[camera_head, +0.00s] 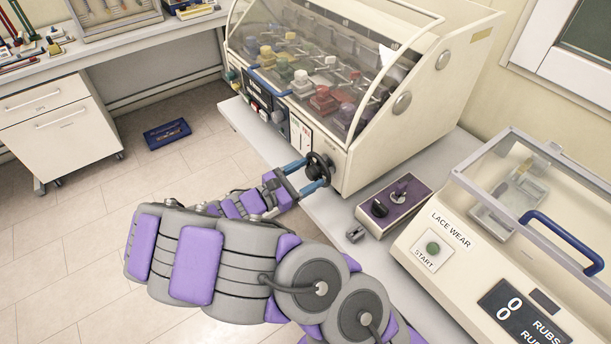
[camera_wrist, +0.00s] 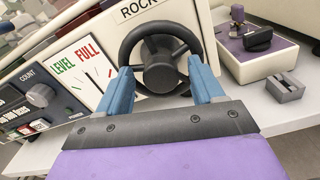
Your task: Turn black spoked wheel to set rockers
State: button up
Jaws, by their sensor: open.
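The black spoked wheel (camera_head: 319,164) is mounted low on the front right of a cream machine (camera_head: 350,165) with a clear sloped cover. In the wrist view the wheel (camera_wrist: 158,52) is large and faces me, below a partly cut-off label that starts with "ROCK". My gripper (camera_head: 311,174) is at the wheel, with its blue fingers apart. In the wrist view my gripper (camera_wrist: 160,84) has one finger at each lower side of the wheel, with the hub between them. I cannot tell whether the fingers touch the rim. Coloured blocks on several rods show under the cover.
A level/full gauge panel (camera_wrist: 80,68) and a count knob (camera_wrist: 40,95) are left of the wheel. A purple-topped box (camera_head: 393,200) with a black knob and a small grey block (camera_head: 355,234) stand right. The lace wear machine (camera_head: 420,250) is nearer. Open floor lies left.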

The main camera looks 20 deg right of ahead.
jog(key=c, duration=1.1)
jog(key=shift+o, duration=0.2)
jog(key=shift+r+n+p, duration=0.15)
jog(key=shift+n+p, duration=0.15)
jog(key=shift+p, duration=0.35)
jog(key=shift+r+n+p, duration=0.2)
jog(key=shift+n+p, duration=0.2)
jog(key=shift+p, duration=0.7)
jog(key=n+p, duration=0.3)
jog(key=p, duration=0.4)
jog(key=shift+w+n, duration=0.1)
jog(key=shift+n, duration=0.2)
jog(key=n+p, duration=0.4)
jog(key=shift+w+f+n+p, duration=0.1)
jog(key=shift+f+n+p, duration=0.05)
jog(key=shift+n+p, duration=0.2)
jog(key=shift+f, duration=0.1)
